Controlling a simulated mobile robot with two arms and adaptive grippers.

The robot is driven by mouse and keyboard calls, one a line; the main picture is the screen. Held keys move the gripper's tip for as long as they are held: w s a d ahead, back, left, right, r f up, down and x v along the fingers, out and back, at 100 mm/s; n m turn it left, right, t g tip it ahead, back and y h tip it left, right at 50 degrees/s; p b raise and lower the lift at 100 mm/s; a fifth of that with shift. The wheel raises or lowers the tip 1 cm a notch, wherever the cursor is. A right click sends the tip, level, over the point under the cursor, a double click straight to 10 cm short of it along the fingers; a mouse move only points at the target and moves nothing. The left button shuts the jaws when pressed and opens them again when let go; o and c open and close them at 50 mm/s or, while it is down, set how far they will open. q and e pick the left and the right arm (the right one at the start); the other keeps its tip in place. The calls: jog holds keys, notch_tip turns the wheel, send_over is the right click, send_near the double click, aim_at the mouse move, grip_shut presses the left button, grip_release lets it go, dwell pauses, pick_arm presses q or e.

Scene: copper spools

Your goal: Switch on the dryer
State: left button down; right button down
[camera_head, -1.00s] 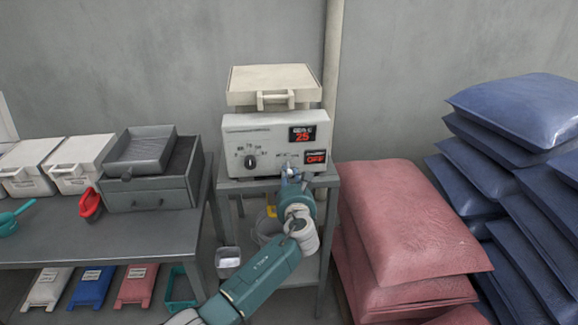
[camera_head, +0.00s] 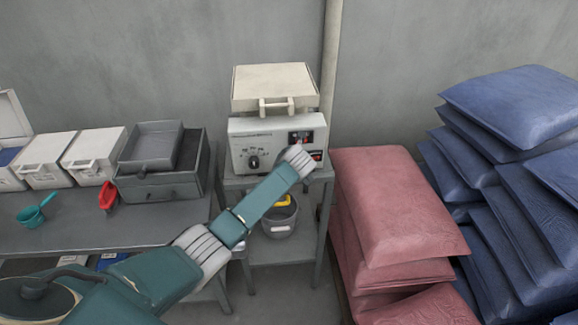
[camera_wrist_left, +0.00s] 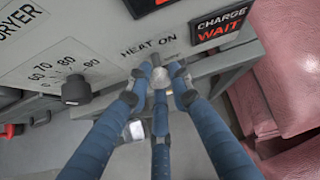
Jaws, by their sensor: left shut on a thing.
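The dryer (camera_head: 243,140) is a grey box with a cream lidded tray (camera_head: 270,88) on top, on a small grey stand. In the left wrist view, a small metal switch (camera_wrist_left: 158,77) sits below the words HEAT ON. A black dial (camera_wrist_left: 76,90) is left of it. A display (camera_wrist_left: 219,31) labelled CHARGE reads WAIT in red. My left gripper (camera_wrist_left: 160,98) has its blue fingers closed around the switch. In the head view, my left arm's wrist hides the fingers and switch. My right gripper is out of view.
Red sacks (camera_head: 395,205) and blue sacks (camera_head: 515,110) are piled on the right. A grey bucket (camera_head: 280,222) stands on the stand's lower shelf. The left table (camera_head: 90,235) holds white bins (camera_head: 95,155), a grey drawer box (camera_head: 165,185), and red and teal scoops.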

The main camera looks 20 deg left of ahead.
pick_arm(q)
jog(key=shift+w+r+g+h, duration=0.15)
jog(key=shift+r+g+h, duration=0.2)
jog(key=shift+g+h, duration=0.5)
jog(key=c, duration=1.8)
grip_release()
jog(key=shift+c, duration=0.2)
jog(key=shift+r, duration=0.1)
jog(key=shift+w+g, duration=0.1)
jog(key=shift+g, duration=0.15)
jog(key=v, duration=1.2)
